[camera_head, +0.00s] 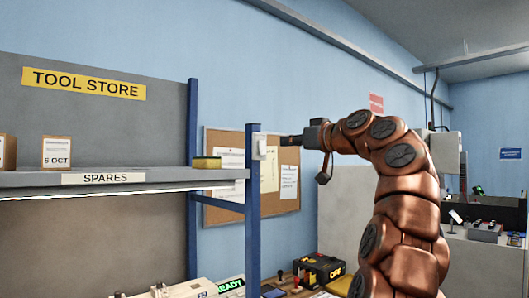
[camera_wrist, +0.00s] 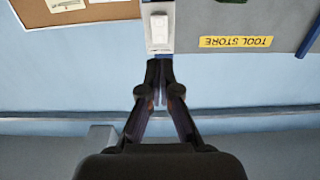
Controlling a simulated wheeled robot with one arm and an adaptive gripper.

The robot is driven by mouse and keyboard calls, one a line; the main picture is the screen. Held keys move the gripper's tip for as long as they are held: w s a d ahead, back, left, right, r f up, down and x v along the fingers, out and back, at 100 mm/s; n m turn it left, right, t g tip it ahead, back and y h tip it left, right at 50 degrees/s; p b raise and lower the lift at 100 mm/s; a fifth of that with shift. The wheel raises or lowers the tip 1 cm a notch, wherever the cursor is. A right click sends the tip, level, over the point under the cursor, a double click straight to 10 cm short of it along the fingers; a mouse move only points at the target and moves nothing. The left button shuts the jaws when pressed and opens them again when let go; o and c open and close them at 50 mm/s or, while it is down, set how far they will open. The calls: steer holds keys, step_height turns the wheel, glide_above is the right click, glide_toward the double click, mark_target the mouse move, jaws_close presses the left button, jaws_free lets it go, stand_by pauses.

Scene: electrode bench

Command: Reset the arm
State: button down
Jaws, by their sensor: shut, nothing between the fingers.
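My arm is raised and bent, with my gripper (camera_head: 284,141) pointing left at the height of the shelf. Its fingertips are close to a white switch (camera_head: 262,146) on the blue shelf post (camera_head: 253,220), with what looks like a small gap. In the wrist view, which is upside down, my gripper (camera_wrist: 159,98) has its two fingers together and nothing held. The white switch (camera_wrist: 159,28) shows straight beyond the fingertips. I cannot tell its exact position.
A shelf (camera_head: 130,180) marked SPARES holds a yellow sponge-like block (camera_head: 207,162) and a box (camera_head: 57,152). A cork board (camera_head: 290,205) hangs on the wall behind. A black-and-yellow box (camera_head: 318,270) marked OFF stands on the bench below. More equipment (camera_head: 485,230) is at right.

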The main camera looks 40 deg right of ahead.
stand_by(0.5)
steer(key=w+a+f+g+y, duration=0.2)
steer(key=w+a+f, duration=0.2)
steer(key=a+f, duration=0.35)
steer(key=w+a+f+g+y, duration=0.2)
steer(key=w+a+f+g, duration=0.15)
steer(key=a+f, duration=0.35)
steer(key=s+a+f+g, duration=0.2)
steer(key=a+f+g, duration=0.1)
steer(key=a+f, duration=0.55)
steer(key=s+a+f+g, duration=0.2)
steer(key=a+f, duration=0.6)
steer(key=a, duration=0.1)
steer(key=s+a+f+g, duration=0.2)
steer(key=s+a+f, duration=0.1)
steer(key=s+f, duration=0.35)
steer(key=s+a+f+g, duration=0.35)
steer(key=s+f, duration=0.25)
steer(key=f, duration=0.2)
steer(key=s+f+g+h, duration=0.1)
steer(key=s+f+g, duration=0.1)
steer(key=s+f, duration=0.4)
steer(key=s+d+f+g+h, duration=0.1)
steer(key=s+f+h, duration=0.1)
steer(key=s+f, duration=0.5)
steer(key=s, duration=0.6)
steer(key=shift+s+f+g+h, duration=0.2)
steer(key=shift+g+h, duration=0.1)
steer(key=shift+g, duration=0.1)
